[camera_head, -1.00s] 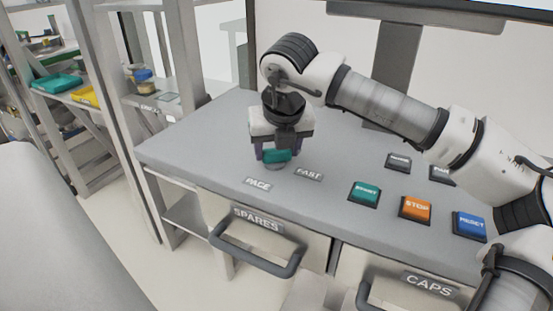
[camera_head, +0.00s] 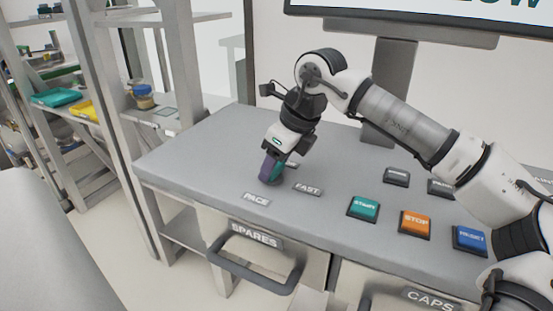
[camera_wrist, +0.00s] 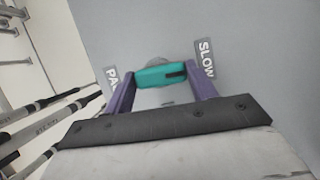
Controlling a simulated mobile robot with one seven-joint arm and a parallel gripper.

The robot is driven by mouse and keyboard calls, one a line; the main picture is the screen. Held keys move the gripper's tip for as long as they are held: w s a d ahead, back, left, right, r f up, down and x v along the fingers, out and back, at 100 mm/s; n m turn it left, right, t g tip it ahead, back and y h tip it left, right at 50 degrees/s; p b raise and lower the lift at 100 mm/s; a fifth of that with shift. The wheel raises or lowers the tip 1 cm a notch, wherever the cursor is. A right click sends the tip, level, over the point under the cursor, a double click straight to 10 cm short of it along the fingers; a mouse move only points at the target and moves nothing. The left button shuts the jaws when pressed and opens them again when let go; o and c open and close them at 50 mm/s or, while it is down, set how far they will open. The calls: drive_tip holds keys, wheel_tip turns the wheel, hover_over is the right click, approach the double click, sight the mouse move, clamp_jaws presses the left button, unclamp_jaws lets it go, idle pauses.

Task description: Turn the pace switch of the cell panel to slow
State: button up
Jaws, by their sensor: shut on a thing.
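The pace switch, a teal bar knob on a round base, shows in the wrist view (camera_wrist: 155,76). A black mark on its right end points toward the SLOW label (camera_wrist: 205,58). My gripper (camera_head: 269,167) is shut on the knob, a purple finger at each end, and it also shows in the wrist view (camera_wrist: 162,84). In the head view the gripper is turned and mostly hides the knob. The PACE label (camera_head: 256,200) lies in front of it and the FAST label (camera_head: 307,188) to its right.
START (camera_head: 363,207), STOP (camera_head: 415,223) and RESET (camera_head: 469,239) buttons sit to the right on the grey desk (camera_head: 190,165). A screen (camera_head: 470,22) at the back shows letters ending in "LOW", cut by the frame edge. A SPARES drawer (camera_head: 254,234) is below.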

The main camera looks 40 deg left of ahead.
drive_tip(key=shift+n, duration=0.4)
drive_tip(key=o, duration=1)
drive_tip(key=v, duration=1.3)
drive_tip(key=shift+w+r+b, duration=0.25)
drive_tip(key=shift+r+b, duration=0.1)
drive_tip(key=shift+r, duration=0.1)
drive_tip(key=shift+s+f, duration=0.1)
